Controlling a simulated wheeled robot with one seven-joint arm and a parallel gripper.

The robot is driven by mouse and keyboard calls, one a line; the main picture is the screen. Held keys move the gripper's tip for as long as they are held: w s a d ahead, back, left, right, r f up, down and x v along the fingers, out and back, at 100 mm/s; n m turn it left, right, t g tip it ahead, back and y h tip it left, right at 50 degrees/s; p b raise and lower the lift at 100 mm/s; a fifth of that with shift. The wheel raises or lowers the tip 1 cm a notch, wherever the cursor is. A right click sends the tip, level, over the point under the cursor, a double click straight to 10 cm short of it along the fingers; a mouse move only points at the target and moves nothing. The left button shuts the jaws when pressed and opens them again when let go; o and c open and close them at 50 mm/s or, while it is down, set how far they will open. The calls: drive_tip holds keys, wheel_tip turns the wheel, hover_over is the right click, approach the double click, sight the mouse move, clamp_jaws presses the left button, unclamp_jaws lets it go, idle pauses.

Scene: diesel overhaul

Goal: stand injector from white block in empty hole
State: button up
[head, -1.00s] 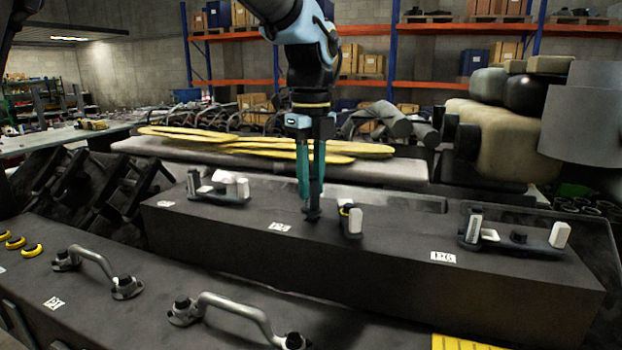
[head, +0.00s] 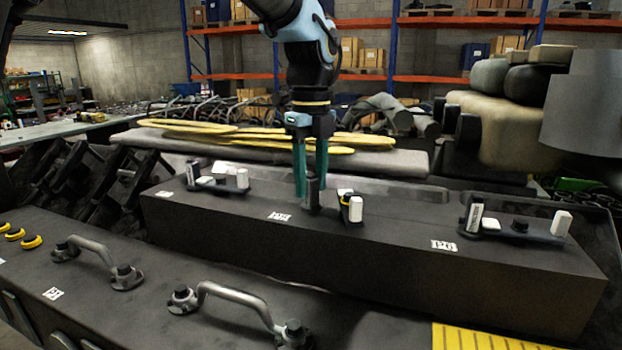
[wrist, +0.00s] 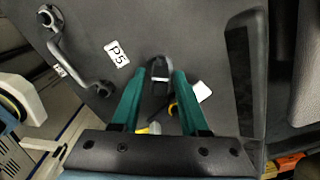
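A dark injector (head: 312,193) stands upright on the long dark engine block (head: 400,262), left of the middle white block (head: 356,209). Its foot meets the block's top; the hole rim itself is not clear. My gripper (head: 310,190) has its green fingers apart, one on each side of the injector. In the wrist view, the open gripper (wrist: 159,76) shows gaps beside the injector (wrist: 159,68). A yellow ring shows beside the middle white block. Another upright injector (head: 474,215) stands at the right station, next to white blocks.
White blocks (head: 242,178) sit at the left station. Silver handles (head: 240,299) stand on the nearer dark surface. A yellow strip (head: 480,339) lies at front right. A grey padded bench with yellow pieces (head: 350,141) is behind the block.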

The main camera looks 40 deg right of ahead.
drive_tip(key=shift+o, duration=1.2)
wheel_tip(320, 180, up, 11)
drive_tip(key=b, duration=0.1)
drive_tip(key=shift+f, duration=0.1)
